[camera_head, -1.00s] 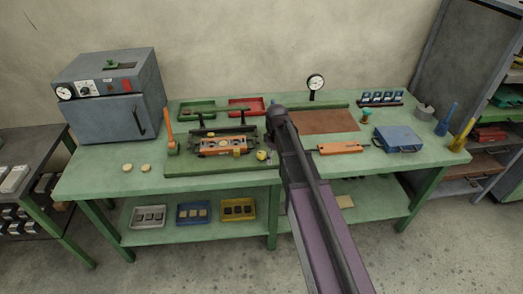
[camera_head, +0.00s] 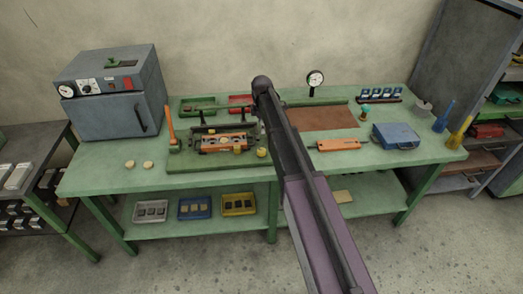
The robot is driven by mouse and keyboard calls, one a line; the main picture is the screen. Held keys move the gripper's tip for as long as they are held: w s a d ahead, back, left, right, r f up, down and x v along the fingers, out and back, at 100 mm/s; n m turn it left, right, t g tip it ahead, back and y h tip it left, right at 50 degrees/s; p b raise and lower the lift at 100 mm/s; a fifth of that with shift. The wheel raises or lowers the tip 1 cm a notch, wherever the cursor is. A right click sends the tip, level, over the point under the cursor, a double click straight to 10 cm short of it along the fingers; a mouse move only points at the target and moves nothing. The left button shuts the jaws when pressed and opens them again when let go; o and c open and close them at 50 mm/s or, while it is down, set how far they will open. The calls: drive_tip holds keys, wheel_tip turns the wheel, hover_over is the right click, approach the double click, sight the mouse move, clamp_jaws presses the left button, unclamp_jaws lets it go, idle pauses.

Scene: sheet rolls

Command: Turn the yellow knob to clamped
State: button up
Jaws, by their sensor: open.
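A small round yellow knob (camera_head: 262,153) sits at the right front of the green base plate (camera_head: 190,166), by the right end of an orange and grey fixture (camera_head: 222,143). A second small yellow part (camera_head: 238,151) shows on the front of the fixture. The knob is too small to tell which way it is turned. My arm crosses the view just right of the knob, and its dark joint stands above and behind the fixture. My gripper cannot be made out.
An orange lever (camera_head: 171,125) stands upright at the fixture's left. A grey oven (camera_head: 110,95) is on the bench's left, with two yellowish discs in front. A red tray (camera_head: 239,101) and a green tray (camera_head: 196,105) lie behind. A blue case (camera_head: 397,137) lies right.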

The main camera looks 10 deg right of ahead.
sight(262, 151)
drive_tip(key=shift+f, duration=0.15)
wheel_tip(262, 151, down, 14)
drive_tip(key=b, duration=1.3)
drive_tip(key=shift+r+b, duration=0.25)
drive_tip(key=shift+b, duration=0.1)
drive_tip(key=c, duration=1.1)
